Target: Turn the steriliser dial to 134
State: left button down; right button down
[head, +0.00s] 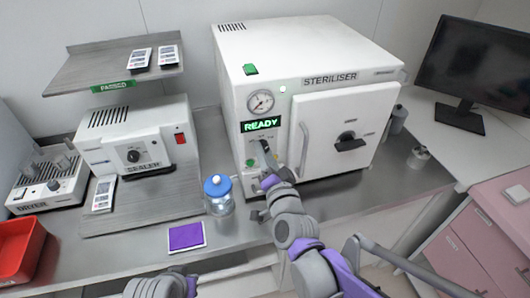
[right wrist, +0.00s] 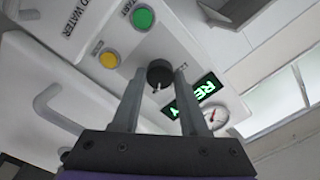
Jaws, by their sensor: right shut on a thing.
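The white steriliser (head: 285,60) stands on the counter, its green display (head: 260,124) reading READY. My right gripper (head: 266,150) reaches its front panel below the display and covers most of the dial there. In the right wrist view the round dark dial (right wrist: 160,71) sits between the fingertips of the gripper (right wrist: 160,82), which is shut on it. A light pointer mark shows on the dial's edge toward the gripper. The numbers around the dial are too small to read. Of my left arm only a grey and purple part shows at the bottom edge.
The steriliser's door handle (head: 303,150) is close to the right of the gripper. In the wrist view green (right wrist: 143,17) and yellow (right wrist: 109,59) buttons lie beside the dial.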

dwell(0.4)
jog(key=shift+c, duration=2.2)
grip_release()
jog(key=v, duration=1.1)
jog(key=shift+w, duration=0.1)
jog(key=s+d+f+n+g+h, duration=0.4)
jog(key=s+d+f+n+g, duration=0.3)
jog(key=s+d+f+g, duration=0.5)
notch_tip(320, 180, down, 5)
jog(key=shift+s+d+r+h, duration=0.1)
jog(key=shift+s+d+h, duration=0.2)
jog(key=shift+s+d, duration=0.8)
